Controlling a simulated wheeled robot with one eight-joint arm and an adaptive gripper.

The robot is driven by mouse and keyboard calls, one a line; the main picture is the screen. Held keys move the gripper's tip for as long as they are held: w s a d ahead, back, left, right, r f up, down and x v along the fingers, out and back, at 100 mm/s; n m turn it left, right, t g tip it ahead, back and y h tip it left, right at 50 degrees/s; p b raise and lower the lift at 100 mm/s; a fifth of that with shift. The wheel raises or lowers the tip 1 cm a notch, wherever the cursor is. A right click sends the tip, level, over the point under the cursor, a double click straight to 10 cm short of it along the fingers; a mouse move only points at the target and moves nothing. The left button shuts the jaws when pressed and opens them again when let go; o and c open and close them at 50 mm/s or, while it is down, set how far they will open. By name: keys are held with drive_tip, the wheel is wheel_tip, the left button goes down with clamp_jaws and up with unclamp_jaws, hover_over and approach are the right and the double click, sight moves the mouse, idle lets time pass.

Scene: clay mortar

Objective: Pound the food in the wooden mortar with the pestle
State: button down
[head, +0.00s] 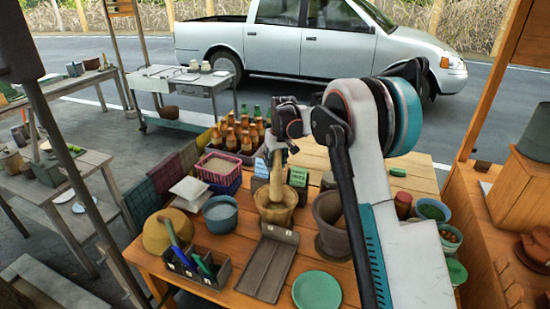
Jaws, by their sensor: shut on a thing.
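The wooden mortar (276,215) is a tan cup-shaped vessel on the wooden table, just behind the dark tray. The pestle (276,177) is a pale wooden stick, nearly upright, with its lower end inside the mortar's mouth. My gripper (278,146) is above the mortar and shut on the pestle's upper part. The food inside the mortar cannot be made out. A larger brown clay mortar (329,237) stands to the right, partly hidden by my arm.
A grey-brown tray (268,266) and a green plate (316,290) lie in front. A blue bowl (220,213), a utensil box (197,266) and a pink crate (217,167) stand to the left. Several bottles (240,133) stand behind. Small bowls (433,210) are at the right.

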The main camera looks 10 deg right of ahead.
sight(275, 171)
wheel_tip(275, 171, down, 10)
drive_tip(key=b, duration=0.4)
wheel_tip(275, 171, up, 5)
drive_tip(key=shift+f+p, duration=0.2)
drive_tip(key=shift+p, duration=0.8)
drive_tip(key=shift+r, duration=0.5)
wheel_tip(275, 171, down, 6)
drive_tip(key=b, duration=0.3)
drive_tip(key=shift+f+b, duration=0.1)
drive_tip(key=shift+b, duration=0.2)
drive_tip(key=shift+r, duration=0.3)
drive_tip(key=shift+r, duration=0.1)
